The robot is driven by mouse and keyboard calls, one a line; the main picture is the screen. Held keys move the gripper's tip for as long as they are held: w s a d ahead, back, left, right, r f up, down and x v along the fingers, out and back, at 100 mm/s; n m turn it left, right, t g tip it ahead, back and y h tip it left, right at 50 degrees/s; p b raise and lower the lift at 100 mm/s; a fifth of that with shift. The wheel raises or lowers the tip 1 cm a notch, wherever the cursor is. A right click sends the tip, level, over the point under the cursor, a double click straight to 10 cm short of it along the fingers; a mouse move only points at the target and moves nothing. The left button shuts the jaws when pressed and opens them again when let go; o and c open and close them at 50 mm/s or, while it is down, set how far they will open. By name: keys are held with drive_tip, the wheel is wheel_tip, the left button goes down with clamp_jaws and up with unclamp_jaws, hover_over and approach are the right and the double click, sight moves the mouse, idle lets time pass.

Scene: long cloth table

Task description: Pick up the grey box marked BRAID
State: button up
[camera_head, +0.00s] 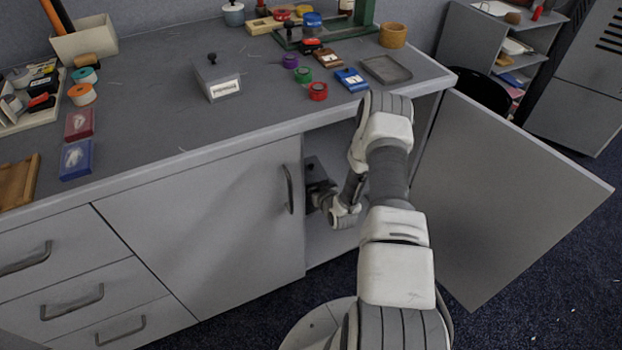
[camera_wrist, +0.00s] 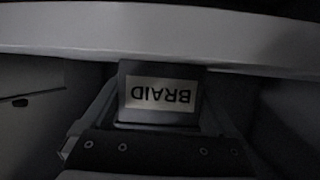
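The grey box marked BRAID (camera_wrist: 161,116) is in the middle of the wrist view, its pale label upside down to the camera. My gripper (camera_wrist: 160,110) has one finger along each side of the box, and both appear to touch it, so it looks shut on the box. In the head view my gripper (camera_head: 322,196) reaches into the open cabinet under the worktop. A grey box top with a dark knob (camera_head: 316,168) shows just beyond it. The lower part of the box and any contact with a shelf are hidden.
The open cabinet door (camera_head: 500,190) stands to the right of my arm. The worktop edge (camera_head: 235,142) overhangs the opening. Another grey box (camera_head: 212,75) with a white label stands on the worktop. A closed door (camera_head: 215,215) is left of the opening.

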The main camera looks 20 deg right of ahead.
clamp_jaws()
drive_tip(key=shift+r, duration=0.1)
